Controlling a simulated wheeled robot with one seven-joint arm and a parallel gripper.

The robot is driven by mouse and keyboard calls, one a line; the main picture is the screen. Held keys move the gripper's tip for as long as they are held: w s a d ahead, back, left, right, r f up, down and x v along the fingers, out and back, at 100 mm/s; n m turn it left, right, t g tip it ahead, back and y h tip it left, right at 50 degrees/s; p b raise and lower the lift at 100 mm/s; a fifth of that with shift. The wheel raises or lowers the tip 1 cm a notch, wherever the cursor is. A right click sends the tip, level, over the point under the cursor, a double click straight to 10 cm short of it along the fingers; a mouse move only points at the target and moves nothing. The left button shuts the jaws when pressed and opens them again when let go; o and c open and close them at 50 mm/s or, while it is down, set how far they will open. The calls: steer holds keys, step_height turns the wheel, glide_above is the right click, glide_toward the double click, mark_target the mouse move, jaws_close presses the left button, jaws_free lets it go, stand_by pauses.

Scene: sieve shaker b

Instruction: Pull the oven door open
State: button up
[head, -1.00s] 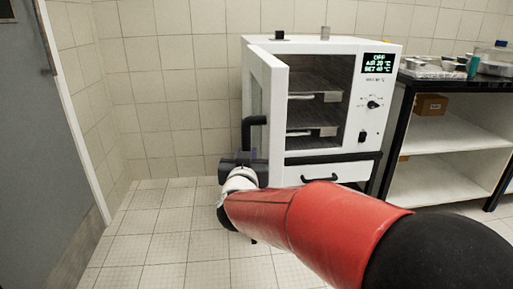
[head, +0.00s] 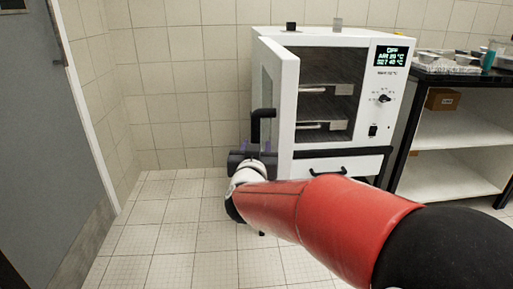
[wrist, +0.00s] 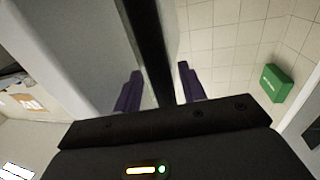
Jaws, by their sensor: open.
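The oven (head: 340,60) is a white cabinet with a dark interior and racks. Its white door (head: 288,95) is hinged on the left and stands well open, swung out toward me. A black bar handle (head: 262,118) is on the door's outer left face. My gripper (head: 256,148) is at the lower end of this handle. In the wrist view, the dark handle (wrist: 150,45) runs between the two purple fingers of my gripper (wrist: 160,85). The fingers are apart, with gaps beside the bar. The red arm hides part of the floor and lower oven stand.
A drawer with a black handle (head: 328,171) is under the oven. A shelf unit (head: 455,130) with a brown box (head: 444,99) stands at right. A grey door (head: 50,150) is at left. Tiled floor (head: 170,220) is clear between. The wrist view shows a green box (wrist: 276,83).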

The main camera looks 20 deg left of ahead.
steer(key=v, duration=0.7)
steer(key=shift+s+b, duration=0.3)
steer(key=shift+s, duration=0.05)
steer(key=shift+d, duration=0.1)
